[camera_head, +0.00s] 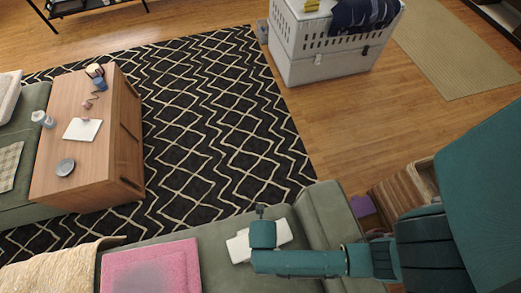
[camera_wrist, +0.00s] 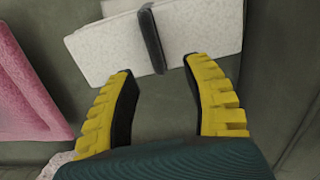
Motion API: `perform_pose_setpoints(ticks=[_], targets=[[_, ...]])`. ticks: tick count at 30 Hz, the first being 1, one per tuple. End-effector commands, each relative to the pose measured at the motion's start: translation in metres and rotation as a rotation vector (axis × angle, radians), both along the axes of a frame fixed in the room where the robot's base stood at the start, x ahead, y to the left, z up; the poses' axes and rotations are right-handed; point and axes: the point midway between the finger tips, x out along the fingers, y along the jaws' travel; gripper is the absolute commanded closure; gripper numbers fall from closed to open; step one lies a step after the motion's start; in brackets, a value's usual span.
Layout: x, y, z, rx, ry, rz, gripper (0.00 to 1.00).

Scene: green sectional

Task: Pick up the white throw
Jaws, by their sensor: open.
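The white throw (camera_head: 238,248) looks like a flat, folded white bundle on the green sofa seat, partly hidden behind my arm in the head view. In the wrist view the throw (camera_wrist: 105,50) is a pale speckled slab at the top, with a dark narrow bar across its middle. My gripper (camera_wrist: 160,68) is open, its two yellow fingers spread with tips near the throw's lower edge. Whether the tips touch the throw cannot be told. In the head view the fingers are hidden.
A pink cushion (camera_head: 152,268) lies left of the throw, and a cream fringed throw (camera_head: 50,267) lies further left. The sofa's armrest (camera_head: 335,215) rises on the right. A wooden table (camera_head: 110,150) with small items stands on the patterned rug (camera_head: 215,120). A pet crate (camera_head: 330,60) stands behind.

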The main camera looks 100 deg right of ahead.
Motion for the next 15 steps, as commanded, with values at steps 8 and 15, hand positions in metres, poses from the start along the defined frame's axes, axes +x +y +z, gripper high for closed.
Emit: perform_pose_setpoints(ticks=[8, 15], targets=[[0.004, -0.002, -0.039, 0.0, -0.001, -0.002, 0.5], [0.006, -0.004, -0.068, -0.001, -0.002, -0.001, 0.5]])
